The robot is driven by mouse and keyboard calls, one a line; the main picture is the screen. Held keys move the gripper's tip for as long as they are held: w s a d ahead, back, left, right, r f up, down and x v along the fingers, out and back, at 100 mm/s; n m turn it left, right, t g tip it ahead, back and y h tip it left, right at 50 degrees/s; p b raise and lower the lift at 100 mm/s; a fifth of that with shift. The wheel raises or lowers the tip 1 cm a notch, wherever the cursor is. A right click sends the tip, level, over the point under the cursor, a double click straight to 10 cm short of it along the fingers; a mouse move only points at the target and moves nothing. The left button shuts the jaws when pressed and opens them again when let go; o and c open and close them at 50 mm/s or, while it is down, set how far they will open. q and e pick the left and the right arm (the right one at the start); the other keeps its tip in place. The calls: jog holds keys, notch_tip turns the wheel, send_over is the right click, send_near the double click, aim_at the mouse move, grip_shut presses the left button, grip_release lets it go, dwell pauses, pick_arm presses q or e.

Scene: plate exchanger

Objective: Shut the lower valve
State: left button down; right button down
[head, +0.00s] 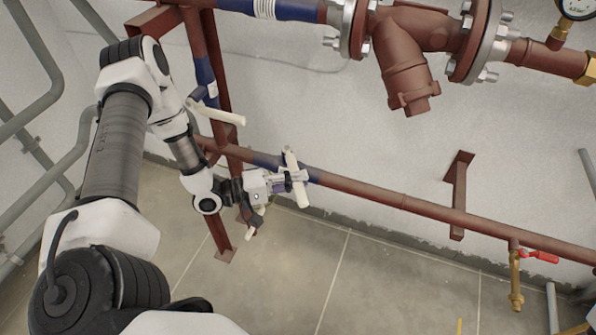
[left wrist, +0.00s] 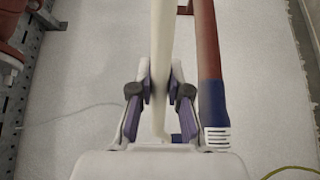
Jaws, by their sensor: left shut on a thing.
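The lower valve's long white handle (head: 301,193) is at the lower red pipe, by its blue section, left of centre in the head view. It lies across the line of that pipe there. My left gripper (head: 288,179) is shut on this handle. In the left wrist view the white handle (left wrist: 162,45) runs up the middle, between the purple-padded fingers of the left gripper (left wrist: 160,95). The valve body is mostly hidden behind the gripper. My right gripper is in neither view.
Another white handle (head: 218,114) is higher up by the red upright post (head: 205,75). The lower red pipe (head: 400,199) runs along the wall to a brass tap (head: 515,275) with a red lever. A red flanged fitting (head: 402,75) hangs above. Tiled floor (head: 330,270) is clear.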

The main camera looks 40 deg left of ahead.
pick_arm(q)
jog(key=s+a+m+g+h+p, duration=0.3)
jog(key=a+m+g+h+p, duration=0.1)
jog(key=g, duration=0.5)
jog(key=shift+s+a+m+h, duration=0.4)
jog(key=shift+a+m+h, duration=0.5)
jog(key=shift+m, duration=0.6)
jog(key=shift+a+f+g, duration=0.1)
jog(key=shift+g, duration=0.2)
jog(key=c, duration=1.1)
grip_release()
jog(key=shift+a, duration=0.1)
